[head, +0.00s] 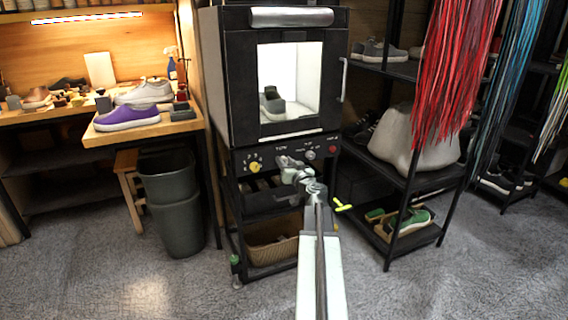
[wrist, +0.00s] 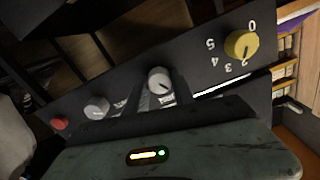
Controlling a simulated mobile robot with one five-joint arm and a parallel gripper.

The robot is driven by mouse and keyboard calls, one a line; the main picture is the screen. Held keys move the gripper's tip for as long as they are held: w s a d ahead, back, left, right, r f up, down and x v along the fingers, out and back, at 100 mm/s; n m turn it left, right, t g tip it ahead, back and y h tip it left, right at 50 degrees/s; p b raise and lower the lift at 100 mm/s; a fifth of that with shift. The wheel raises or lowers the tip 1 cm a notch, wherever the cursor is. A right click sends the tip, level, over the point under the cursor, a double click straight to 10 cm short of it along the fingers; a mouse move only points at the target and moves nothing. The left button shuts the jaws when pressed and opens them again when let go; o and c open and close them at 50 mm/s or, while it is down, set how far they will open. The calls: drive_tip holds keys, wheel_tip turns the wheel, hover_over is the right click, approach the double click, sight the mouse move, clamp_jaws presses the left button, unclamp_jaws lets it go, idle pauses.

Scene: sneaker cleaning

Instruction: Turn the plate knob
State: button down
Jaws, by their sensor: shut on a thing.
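A control panel (head: 270,160) sits under the window of the black cabinet. In the wrist view it appears tilted and upside down, with a yellow numbered knob (wrist: 241,44), a middle pale knob (wrist: 159,78), another pale knob (wrist: 96,107) and a red button (wrist: 60,123). The knob labels are too small to read, so I cannot tell by name which is the plate knob. My gripper (head: 285,162) is at the panel, its dark fingers (wrist: 160,94) on either side of the middle knob and shut on it.
The lit cabinet (head: 240,75) holds a shoe (head: 273,103) behind its window. A grey bin (head: 172,200) stands to its left, and a shoe rack (head: 410,180) with hanging laces is close on its right. Open floor lies in front.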

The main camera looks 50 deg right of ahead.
drive_tip(key=shift+a, duration=0.1)
idle(0.3)
drive_tip(key=c, duration=1.1)
unclamp_jaws()
drive_tip(key=shift+o, duration=0.2)
drive_tip(key=v, duration=0.7)
drive_tip(key=shift+s, duration=0.35)
